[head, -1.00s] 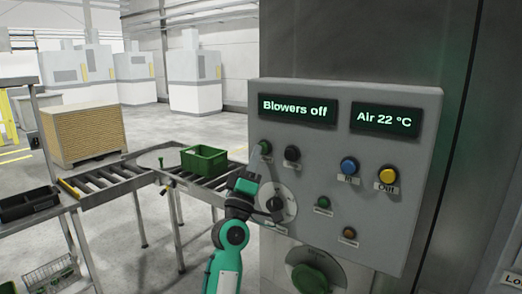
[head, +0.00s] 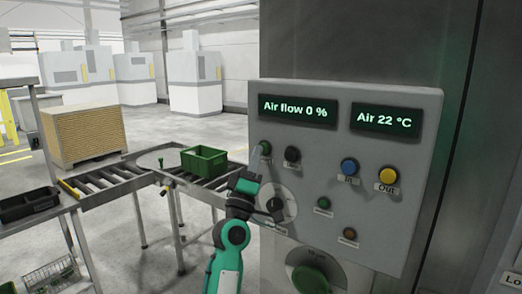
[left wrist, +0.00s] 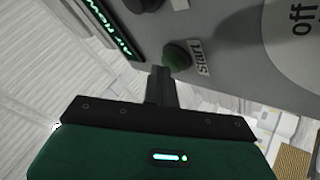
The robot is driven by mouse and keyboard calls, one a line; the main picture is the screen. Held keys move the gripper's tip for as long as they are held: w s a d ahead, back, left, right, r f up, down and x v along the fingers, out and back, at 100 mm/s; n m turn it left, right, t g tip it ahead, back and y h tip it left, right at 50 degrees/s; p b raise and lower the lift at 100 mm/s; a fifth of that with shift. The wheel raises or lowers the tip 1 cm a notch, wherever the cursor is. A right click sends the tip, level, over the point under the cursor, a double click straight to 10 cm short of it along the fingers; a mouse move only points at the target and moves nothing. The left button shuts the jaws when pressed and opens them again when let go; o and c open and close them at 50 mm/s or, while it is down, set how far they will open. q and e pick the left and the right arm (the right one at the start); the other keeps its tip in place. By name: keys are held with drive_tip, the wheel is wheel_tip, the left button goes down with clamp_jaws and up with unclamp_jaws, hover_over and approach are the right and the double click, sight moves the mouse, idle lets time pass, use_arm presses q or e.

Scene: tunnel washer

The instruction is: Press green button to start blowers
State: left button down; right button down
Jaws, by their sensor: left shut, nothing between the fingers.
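The grey control panel (head: 395,215) fills the right of the head view. Its left display (head: 297,110) reads "Air flow 0 %". The green start button (head: 265,150) is at the panel's upper left, partly behind my fingertips; in the left wrist view the green button (left wrist: 177,56) sits beside a "Start" label. My left gripper (head: 256,160) is shut and empty, its fingertips close to the button. In the left wrist view the fingertips (left wrist: 161,75) lie just beside the button; I cannot tell whether they touch it. My right gripper is not in view.
A black button (head: 292,155), blue button (head: 349,166), yellow button (head: 387,175) and a rotary switch (head: 276,204) are on the panel. A roller conveyor with a green crate (head: 204,161) stands to the left. Open floor lies behind it.

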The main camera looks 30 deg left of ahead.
use_arm(q)
drive_tip(key=shift+s, duration=0.7)
drive_tip(key=s+p, duration=0.1)
drive_tip(key=s, duration=0.4)
drive_tip(key=shift+a+p, duration=0.2)
drive_tip(key=shift+p, duration=0.1)
idle(0.5)
